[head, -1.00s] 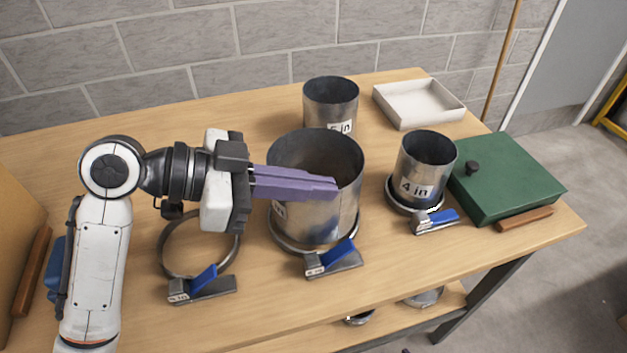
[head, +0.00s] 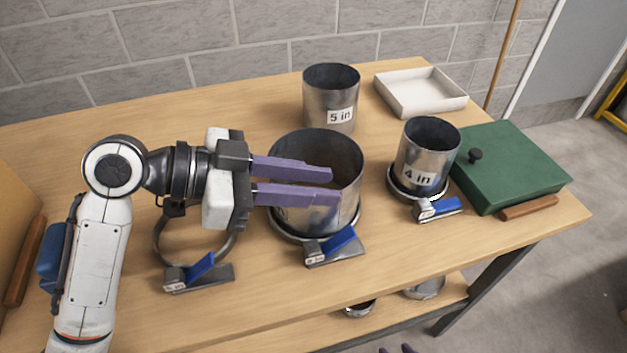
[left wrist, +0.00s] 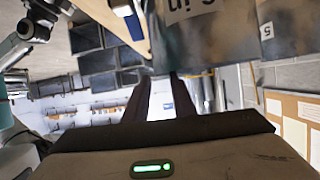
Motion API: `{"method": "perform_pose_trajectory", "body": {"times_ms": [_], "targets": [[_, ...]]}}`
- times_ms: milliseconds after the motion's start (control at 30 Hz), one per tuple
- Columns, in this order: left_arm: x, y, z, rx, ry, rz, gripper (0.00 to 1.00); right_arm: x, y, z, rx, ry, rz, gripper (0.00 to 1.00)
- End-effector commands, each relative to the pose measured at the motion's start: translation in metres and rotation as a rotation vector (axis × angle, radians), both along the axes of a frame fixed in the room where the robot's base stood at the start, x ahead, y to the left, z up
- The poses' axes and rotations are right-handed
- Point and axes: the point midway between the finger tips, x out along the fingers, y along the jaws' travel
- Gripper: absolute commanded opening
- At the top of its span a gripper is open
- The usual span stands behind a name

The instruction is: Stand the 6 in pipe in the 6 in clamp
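The widest metal pipe (head: 318,213), which I take as the 6 in pipe, stands upright in the middle clamp (head: 335,248). Its size label is hidden in the head view; the left wrist view shows part of an inverted label on a pipe (left wrist: 215,35). The clamp's blue lever is at the front and its small label is unreadable. My left gripper (head: 333,188) is open, with its purple fingers apart. In the head view they overlap the pipe's opening and near wall; contact cannot be told. My right gripper (head: 399,349) barely shows at the bottom edge, its two tips apart.
An empty clamp ring (head: 165,250) lies left, partly under my left arm. The 5 in pipe (head: 325,85) stands behind. The 4 in pipe (head: 430,145) stands in a clamp at right. A white tray (head: 402,108) and green box (head: 520,175) occupy the right side.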

Motion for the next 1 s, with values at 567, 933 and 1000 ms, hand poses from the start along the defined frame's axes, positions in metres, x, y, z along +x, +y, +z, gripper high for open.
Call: {"method": "perform_pose_trajectory", "body": {"times_ms": [567,933,1000], "targets": [[-0.014,0.057,0.022,0.005,-0.001,0.003,0.24,0.0,0.0,-0.007,-0.001,0.0,0.001,0.31],[-0.026,0.091,0.039,0.001,0.001,-0.001,0.24,0.001,0.001,-0.008,-0.001,0.0,0.004,0.31],[-0.026,0.092,0.04,0.001,0.001,-0.001,0.24,0.001,0.001,-0.008,-0.001,0.0,0.004,0.31]]}}
